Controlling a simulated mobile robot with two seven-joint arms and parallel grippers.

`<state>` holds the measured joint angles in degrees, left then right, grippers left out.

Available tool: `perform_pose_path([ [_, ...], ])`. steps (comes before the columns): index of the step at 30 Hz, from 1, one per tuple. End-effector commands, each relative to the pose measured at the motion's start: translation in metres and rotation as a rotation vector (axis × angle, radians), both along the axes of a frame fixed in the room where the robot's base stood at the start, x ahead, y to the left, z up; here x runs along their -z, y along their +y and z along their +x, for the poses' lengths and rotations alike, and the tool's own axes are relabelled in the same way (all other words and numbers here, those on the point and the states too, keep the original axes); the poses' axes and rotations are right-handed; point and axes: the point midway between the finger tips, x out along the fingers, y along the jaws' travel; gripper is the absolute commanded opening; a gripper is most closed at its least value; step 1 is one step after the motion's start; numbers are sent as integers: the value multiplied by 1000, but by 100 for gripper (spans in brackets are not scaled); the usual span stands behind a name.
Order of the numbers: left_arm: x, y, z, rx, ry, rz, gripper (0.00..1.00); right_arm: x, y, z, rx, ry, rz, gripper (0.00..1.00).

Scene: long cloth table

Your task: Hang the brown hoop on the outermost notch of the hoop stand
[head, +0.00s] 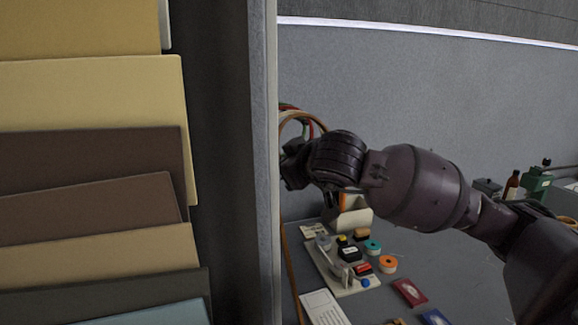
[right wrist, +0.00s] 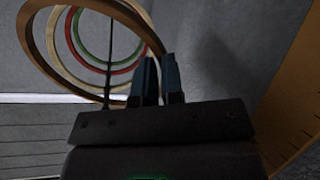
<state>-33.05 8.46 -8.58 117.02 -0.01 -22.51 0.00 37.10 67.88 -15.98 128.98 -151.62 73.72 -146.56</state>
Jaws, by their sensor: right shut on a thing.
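The brown hoop (right wrist: 30,42) is large and close in the right wrist view. My right gripper (right wrist: 158,75) is shut on its rim. In the head view, part of a brownish rim (head: 290,115) shows above my right gripper (head: 290,165), at the divider's edge. Behind the brown hoop are a tan hoop (right wrist: 57,52), a red hoop (right wrist: 73,45) and a green hoop (right wrist: 80,35). A thin dark upright (right wrist: 108,60), seemingly part of the hoop stand, shows through the hoops. The notches cannot be made out. My left gripper is not in view.
A tall grey divider (head: 262,200) with stacked coloured boards (head: 90,160) blocks the left of the head view. Below my right arm, the table (head: 400,265) holds a white tray (head: 350,285) of small items, tape rolls (head: 388,264) and a red packet (head: 409,292).

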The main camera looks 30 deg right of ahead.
Motion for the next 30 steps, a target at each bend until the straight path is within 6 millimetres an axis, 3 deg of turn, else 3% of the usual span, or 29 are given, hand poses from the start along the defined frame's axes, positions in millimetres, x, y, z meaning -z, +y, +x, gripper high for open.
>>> perform_pose_path([
  [3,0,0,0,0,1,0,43,1,0,0,0,1,0,0],
  [4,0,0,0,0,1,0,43,1,0,0,0,1,0,11],
  [9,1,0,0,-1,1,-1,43,0,0,0,0,1,0,37],
  [20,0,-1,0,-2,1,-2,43,-2,0,-3,0,0,-1,38],
  [30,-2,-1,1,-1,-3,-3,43,-22,2,-50,-1,-1,-5,38],
])
